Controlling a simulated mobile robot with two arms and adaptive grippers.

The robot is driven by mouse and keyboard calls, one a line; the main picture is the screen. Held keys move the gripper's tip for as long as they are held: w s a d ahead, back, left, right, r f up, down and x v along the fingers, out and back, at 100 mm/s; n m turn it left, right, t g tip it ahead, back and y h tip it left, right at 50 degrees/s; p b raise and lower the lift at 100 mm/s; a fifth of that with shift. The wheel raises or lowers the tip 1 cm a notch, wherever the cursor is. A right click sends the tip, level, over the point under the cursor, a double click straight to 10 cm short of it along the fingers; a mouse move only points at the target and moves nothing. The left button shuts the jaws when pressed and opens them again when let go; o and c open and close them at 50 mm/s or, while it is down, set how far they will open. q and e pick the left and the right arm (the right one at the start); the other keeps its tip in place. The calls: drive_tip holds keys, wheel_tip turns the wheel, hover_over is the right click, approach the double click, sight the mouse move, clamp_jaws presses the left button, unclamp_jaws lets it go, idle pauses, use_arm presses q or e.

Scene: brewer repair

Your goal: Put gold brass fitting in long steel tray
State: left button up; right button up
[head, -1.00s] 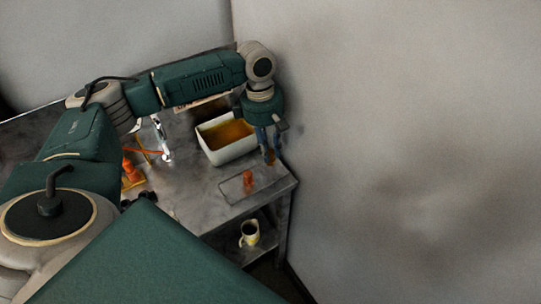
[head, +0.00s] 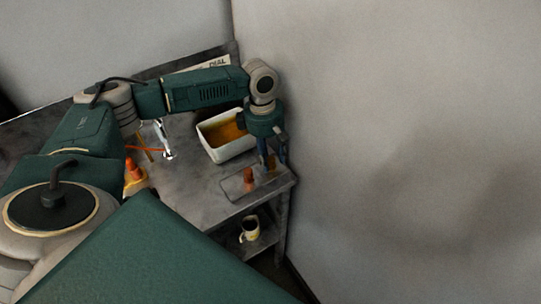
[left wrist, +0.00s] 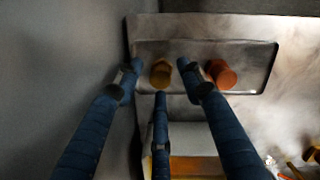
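The long steel tray (head: 265,184) lies at the right end of the table; it also shows across the top of the left wrist view (left wrist: 250,60). The gold brass fitting (left wrist: 160,73) sits in the tray; in the head view it shows as a small brown-gold piece (head: 271,162). My left gripper (left wrist: 159,78) points down over it, with its fingers spread around the fitting and visible gaps at the sides. A copper-orange fitting (head: 248,175) stands in the tray beside it, also seen in the left wrist view (left wrist: 221,74). My right gripper is not in view.
A white bin (head: 231,152) with amber contents stands just behind the tray. An orange cone-like piece (head: 134,170) and a chrome part (head: 167,152) are further left. A mug (head: 249,229) is on the lower shelf. The wall is close on the right.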

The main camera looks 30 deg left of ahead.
use_arm(q)
drive_tip(key=shift+r, duration=0.15)
wheel_tip(320, 180, up, 12)
drive_tip(key=a+b, duration=0.1)
drive_tip(key=shift+s+a+b, duration=0.15)
drive_tip(key=shift+b, duration=0.15)
idle(0.4)
